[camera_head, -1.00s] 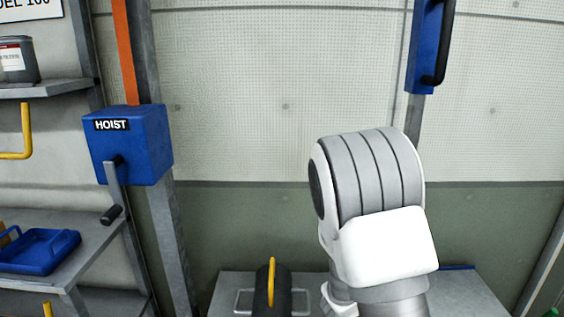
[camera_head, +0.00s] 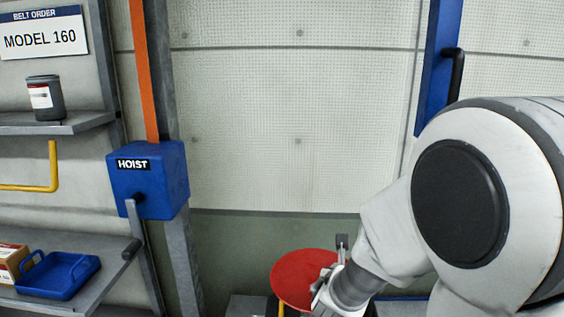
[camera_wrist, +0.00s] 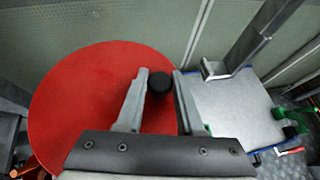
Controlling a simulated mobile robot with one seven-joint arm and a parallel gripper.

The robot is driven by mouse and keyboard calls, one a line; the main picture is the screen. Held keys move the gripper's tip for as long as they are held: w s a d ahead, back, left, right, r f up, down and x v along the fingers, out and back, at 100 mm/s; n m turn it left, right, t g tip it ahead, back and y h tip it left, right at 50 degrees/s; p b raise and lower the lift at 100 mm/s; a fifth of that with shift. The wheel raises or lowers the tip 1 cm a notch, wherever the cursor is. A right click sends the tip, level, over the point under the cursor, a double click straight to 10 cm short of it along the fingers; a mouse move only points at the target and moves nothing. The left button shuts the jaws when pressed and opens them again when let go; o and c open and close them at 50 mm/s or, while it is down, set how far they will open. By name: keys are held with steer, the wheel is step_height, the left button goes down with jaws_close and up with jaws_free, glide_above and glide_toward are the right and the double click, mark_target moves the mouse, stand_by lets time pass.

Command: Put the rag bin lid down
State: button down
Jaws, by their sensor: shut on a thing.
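The rag bin lid is a round red disc (camera_head: 300,278) at the bottom centre of the head view, beside the hoist post. It fills the left half of the wrist view (camera_wrist: 85,100), with a black knob (camera_wrist: 160,84) near its right side. My gripper (camera_wrist: 160,88) has its two grey fingers on either side of this knob and is shut on it. In the head view my gripper (camera_head: 333,268) is at the lid's right edge. What lies under the lid is mostly hidden, and I cannot tell whether the lid touches anything below.
A grey bench top (camera_wrist: 225,105) with a metal post is right of the lid in the wrist view. The blue hoist box (camera_head: 148,180) with its crank stands left. Shelves hold a blue tray (camera_head: 58,274) and a dark can (camera_head: 45,98). A wall (camera_head: 290,120) is behind.

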step_height(320, 180, up, 8)
steer(key=p, duration=0.6)
steer(key=shift+f, duration=0.2)
